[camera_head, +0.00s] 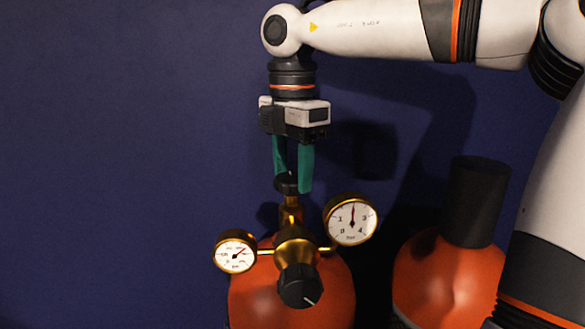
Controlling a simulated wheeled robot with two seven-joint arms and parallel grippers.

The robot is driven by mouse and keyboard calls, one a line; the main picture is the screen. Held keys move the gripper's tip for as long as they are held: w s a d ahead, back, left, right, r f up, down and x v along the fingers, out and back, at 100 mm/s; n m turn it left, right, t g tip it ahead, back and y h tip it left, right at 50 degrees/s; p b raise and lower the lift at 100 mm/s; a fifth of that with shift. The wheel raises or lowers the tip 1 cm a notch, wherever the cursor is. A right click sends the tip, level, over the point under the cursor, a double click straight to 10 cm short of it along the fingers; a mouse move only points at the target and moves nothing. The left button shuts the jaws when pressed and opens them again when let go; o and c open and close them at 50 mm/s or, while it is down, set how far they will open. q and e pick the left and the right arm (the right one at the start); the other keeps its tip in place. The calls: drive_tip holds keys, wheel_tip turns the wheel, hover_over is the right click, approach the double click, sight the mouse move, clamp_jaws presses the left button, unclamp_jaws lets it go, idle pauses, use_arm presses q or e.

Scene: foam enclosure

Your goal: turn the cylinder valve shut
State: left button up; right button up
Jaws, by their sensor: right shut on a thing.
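A black cylinder valve knob (287,184) sits at the top of the brass valve body (291,213) on an orange gas cylinder (252,300). My right gripper (293,186) points straight down from above, and its green fingers are shut on the knob, one on each side. The near finger hides part of the knob. My left gripper is not in view.
A brass regulator carries a left gauge (235,251), a right gauge (351,221) and a black front knob (300,286) just below the valve. A second orange cylinder (447,280) with a black cap (475,200) stands at the right. The left side before the blue wall (110,150) is clear.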

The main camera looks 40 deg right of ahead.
sight(292, 177)
drive_tip(key=shift+r+m, duration=0.15)
drive_tip(key=shift+m, duration=0.45)
drive_tip(key=o, duration=1)
drive_tip(key=shift+c, duration=0.2)
wheel_tip(292, 177, up, 12)
idle(0.4)
